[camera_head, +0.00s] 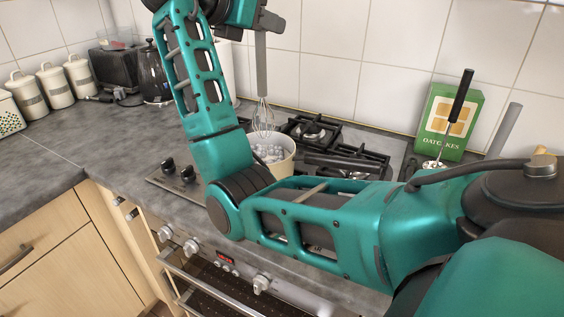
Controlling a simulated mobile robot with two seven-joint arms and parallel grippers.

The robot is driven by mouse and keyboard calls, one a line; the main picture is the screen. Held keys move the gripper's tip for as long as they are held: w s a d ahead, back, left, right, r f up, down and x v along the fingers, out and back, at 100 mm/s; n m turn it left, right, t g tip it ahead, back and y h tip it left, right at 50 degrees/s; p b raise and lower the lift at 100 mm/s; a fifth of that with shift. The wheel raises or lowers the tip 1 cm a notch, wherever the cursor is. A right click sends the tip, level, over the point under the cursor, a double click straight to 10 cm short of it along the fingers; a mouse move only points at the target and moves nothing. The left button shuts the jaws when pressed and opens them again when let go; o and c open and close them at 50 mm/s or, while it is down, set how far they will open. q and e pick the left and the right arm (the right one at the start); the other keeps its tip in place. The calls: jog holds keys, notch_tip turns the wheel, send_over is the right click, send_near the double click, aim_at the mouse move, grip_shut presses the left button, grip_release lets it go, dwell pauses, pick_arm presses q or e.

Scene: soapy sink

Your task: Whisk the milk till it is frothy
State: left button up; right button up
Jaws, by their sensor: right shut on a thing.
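A whisk (262,75) with a long grey handle and a wire head hangs upright. My right gripper (264,22), at the top edge of the view, is shut on the upper end of its handle. The wire head is low over a cream pot (285,168) on the hob, at or just inside its rim. I cannot tell how deep it reaches. Pale, lumpy, bubbly-looking milk (269,152) shows in the pot. My right arm hides the pot's lower left part. My left gripper is not in view.
A black hob (310,130) with grates lies around the pot. A green oatcakes box (452,115) stands at the right, with a black-handled tool (462,95) upright before it. White canisters (55,88), a toaster (113,68) and a dark kettle (154,75) stand back left. The left worktop (60,150) is clear.

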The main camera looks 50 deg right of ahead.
dwell(0.5)
jog(key=shift+r, duration=2.05)
